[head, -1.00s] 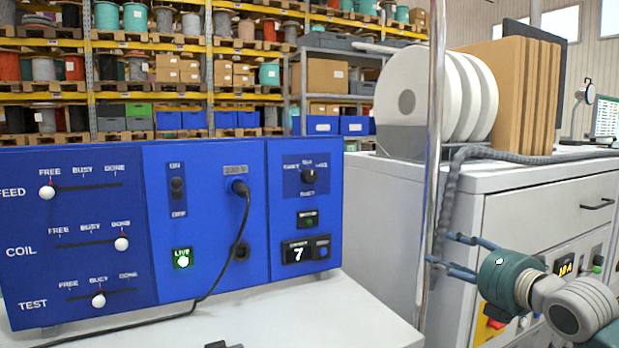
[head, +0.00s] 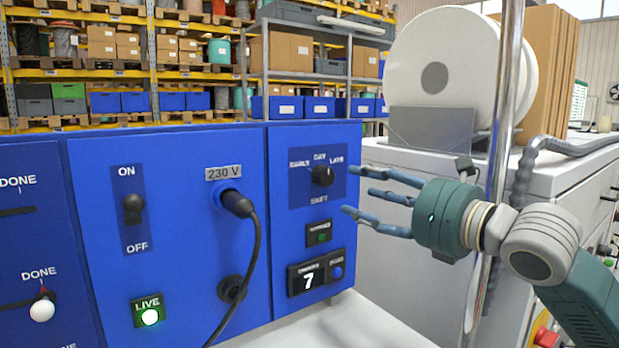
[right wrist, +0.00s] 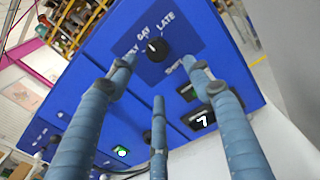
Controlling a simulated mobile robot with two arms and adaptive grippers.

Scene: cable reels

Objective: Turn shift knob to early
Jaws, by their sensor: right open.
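The black shift knob (head: 322,175) sits on the blue panel under the labels EARLY, DAY and LATE, with SHIFT below it. In the right wrist view the knob (right wrist: 158,49) has a white mark that seems to face the DAY label; the exact setting is hard to tell. My right gripper (head: 348,190) is open and empty, its fingers aimed left at the knob from a short distance to its right. In the right wrist view its fingers (right wrist: 157,85) spread below and around the knob without touching it. My left gripper is out of view.
The blue panel (head: 180,270) also holds an ON/OFF switch (head: 133,209), a plugged black cable (head: 240,205), a green LIVE lamp (head: 150,316) and a display reading 7 (head: 308,280). A metal pole (head: 495,160) stands behind my right arm, near the grey cabinet (head: 400,230).

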